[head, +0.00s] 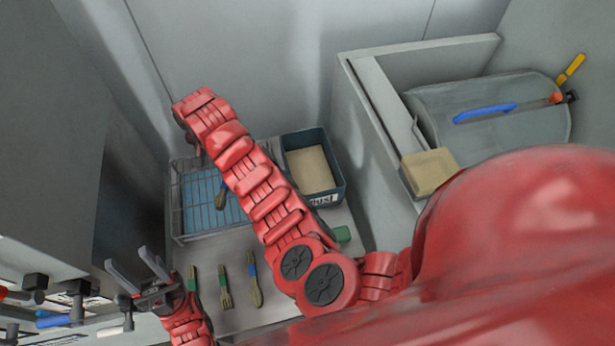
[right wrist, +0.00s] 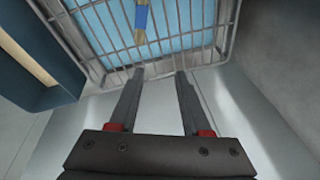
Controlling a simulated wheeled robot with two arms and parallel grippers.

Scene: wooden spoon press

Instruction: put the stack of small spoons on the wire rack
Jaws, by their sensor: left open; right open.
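The wire rack (head: 178,215) stands at the back left of the worktop, with a blue surface under its wires. A wooden piece with a blue band, seemingly the small spoon stack (head: 220,199), lies on it, partly beside my right arm. In the right wrist view the blue-banded piece (right wrist: 141,22) lies on the rack wires (right wrist: 185,40). My right gripper (right wrist: 160,76) is open and empty, its fingertips near the rack's edge and apart from the piece; in the head view it is hidden. My left gripper (head: 128,260) is open and empty at the lower left.
Two green-banded utensils (head: 194,279) (head: 225,291) and a blue-banded one (head: 254,284) lie on the worktop before the rack. A dark blue bin (head: 337,181) stands right of the rack. A grey walled unit with a tan block (head: 429,172) is farther right.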

